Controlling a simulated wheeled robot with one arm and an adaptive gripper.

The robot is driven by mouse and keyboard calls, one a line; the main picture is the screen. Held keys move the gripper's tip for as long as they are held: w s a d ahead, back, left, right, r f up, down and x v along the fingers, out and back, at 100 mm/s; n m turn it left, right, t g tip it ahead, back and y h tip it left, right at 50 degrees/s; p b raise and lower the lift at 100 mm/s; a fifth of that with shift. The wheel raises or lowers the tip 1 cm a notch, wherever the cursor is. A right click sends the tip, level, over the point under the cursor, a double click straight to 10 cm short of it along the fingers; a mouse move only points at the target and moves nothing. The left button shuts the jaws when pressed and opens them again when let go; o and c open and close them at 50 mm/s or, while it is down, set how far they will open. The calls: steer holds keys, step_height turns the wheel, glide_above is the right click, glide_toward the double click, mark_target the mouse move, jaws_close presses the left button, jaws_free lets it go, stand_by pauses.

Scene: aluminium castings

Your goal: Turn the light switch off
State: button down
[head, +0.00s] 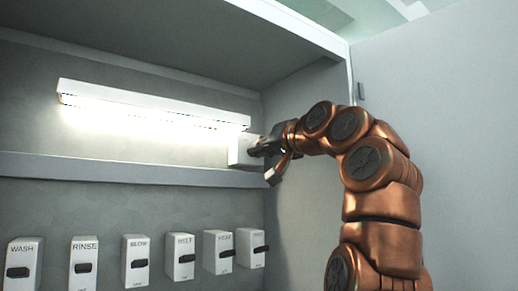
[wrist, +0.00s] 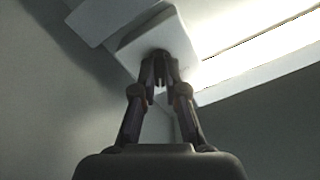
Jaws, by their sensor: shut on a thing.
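The light switch is a white box (head: 240,150) on the back wall, at the right end of a lit tube lamp (head: 150,104). My gripper (head: 262,149) reaches it from the right, with its fingers at the front of the box. In the wrist view the white switch box (wrist: 182,38) is just beyond the fingertips (wrist: 160,78), which are close together on the small dark part at its front. My gripper is shut on the switch there; the fingers mostly hide that part, so its position cannot be told.
A row of labelled white switches with black levers, such as RINSE (head: 85,263), is on the wall below. A grey ledge (head: 120,172) runs between them and the lamp. A side wall (head: 310,200) stands close on the right, and an overhang (head: 200,35) is above.

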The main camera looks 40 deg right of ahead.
steer(key=n, duration=1.1)
steer(key=shift+w+a+n+p, duration=0.15)
steer(key=shift+w+n+p, duration=0.05)
steer(key=shift+n+p, duration=0.2)
stand_by(0.5)
steer(key=c, duration=1.3)
jaws_free()
steer(key=shift+o, duration=0.4)
steer(key=shift+w+f, duration=0.1)
steer(key=shift+w, duration=0.05)
